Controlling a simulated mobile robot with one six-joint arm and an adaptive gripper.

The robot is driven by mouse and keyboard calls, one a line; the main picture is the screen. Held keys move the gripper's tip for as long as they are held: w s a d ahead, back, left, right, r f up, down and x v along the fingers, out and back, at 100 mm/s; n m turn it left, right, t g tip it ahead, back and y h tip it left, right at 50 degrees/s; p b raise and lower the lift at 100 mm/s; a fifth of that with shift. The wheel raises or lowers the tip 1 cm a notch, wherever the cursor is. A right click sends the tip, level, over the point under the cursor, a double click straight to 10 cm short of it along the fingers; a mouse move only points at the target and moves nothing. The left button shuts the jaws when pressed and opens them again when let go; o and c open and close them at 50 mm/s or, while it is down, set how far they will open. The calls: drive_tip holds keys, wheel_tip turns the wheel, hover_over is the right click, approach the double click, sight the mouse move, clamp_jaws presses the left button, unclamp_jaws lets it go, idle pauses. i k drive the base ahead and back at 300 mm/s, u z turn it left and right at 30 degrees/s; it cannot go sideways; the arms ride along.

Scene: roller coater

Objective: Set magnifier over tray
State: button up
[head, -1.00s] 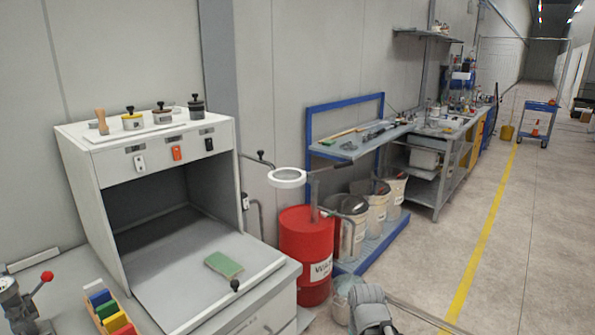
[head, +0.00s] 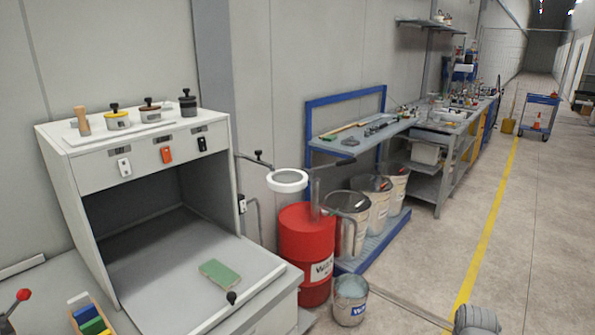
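The magnifier (head: 287,181) is a white ring with a lens on a dark jointed arm fixed to the wall. It hangs level beside the right side of the grey cabinet, in front of the wall and above the red drum in the picture. A flat pale tray-like surface (head: 160,290) with a raised edge lies at the cabinet's open front, with a green pad (head: 220,274) on it. The magnifier is to the right of this surface, not above it. A rounded grey part of my arm shows at the bottom right; my gripper's fingers are not visible.
A red drum (head: 305,245) and a metal bucket (head: 350,300) stand right of the cabinet (head: 95,170). A black-knobbed lever (head: 231,297) is at the surface's front edge. Several pails stand under a blue-framed bench (head: 350,145).

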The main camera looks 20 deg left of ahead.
sight(274, 174)
drive_tip(key=z, duration=0.3)
drive_tip(key=k, duration=0.85)
drive_tip(key=u, duration=1.1)
drive_tip(key=i, duration=1)
drive_tip(key=u, duration=0.1)
